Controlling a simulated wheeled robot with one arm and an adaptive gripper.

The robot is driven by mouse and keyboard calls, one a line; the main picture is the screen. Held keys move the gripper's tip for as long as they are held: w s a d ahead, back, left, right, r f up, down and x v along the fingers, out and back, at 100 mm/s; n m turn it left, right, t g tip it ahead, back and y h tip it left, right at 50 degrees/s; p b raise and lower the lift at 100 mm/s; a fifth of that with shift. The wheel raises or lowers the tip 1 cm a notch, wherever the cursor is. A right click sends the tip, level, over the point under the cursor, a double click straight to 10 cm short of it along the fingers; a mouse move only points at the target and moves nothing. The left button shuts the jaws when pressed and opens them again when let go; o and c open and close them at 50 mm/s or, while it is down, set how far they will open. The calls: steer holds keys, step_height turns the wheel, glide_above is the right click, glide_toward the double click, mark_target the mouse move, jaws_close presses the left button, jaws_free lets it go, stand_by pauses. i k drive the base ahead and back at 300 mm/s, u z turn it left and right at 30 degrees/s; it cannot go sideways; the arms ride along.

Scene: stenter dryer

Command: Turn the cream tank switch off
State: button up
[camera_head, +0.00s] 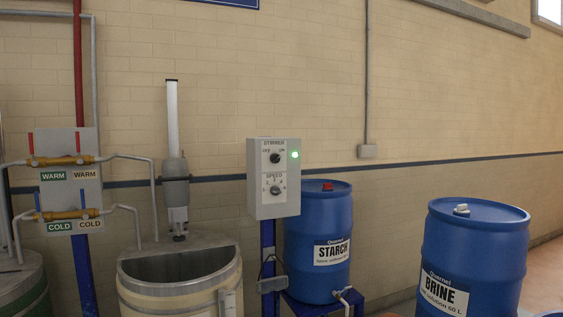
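A grey control box (266,205) on a blue post stands right of the cream tank (150,305). Its upper part is labelled "STIRRER", with a black OFF/ON knob (275,158). OFF is marked at the left and ON at the right. I cannot tell exactly which way the knob points. A green lamp (294,154) beside it is lit. Below is a "SPEED" knob (275,190). The cream tank has a grey rim and an open half-round top. A white and grey stirrer unit (175,190) stands upright above its back edge. My gripper is not in view.
A blue STARCH drum (318,225) with a tap sits on a blue stand right of the box. A blue BRINE drum (470,250) stands nearer at the right. WARM and COLD valve pipes (70,185) are on the left. Another tank (22,285) shows at the left edge.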

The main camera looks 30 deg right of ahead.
mark_target(274, 157)
steer(key=z, duration=0.3)
steer(key=i, duration=1.05)
steer(key=u, duration=0.8)
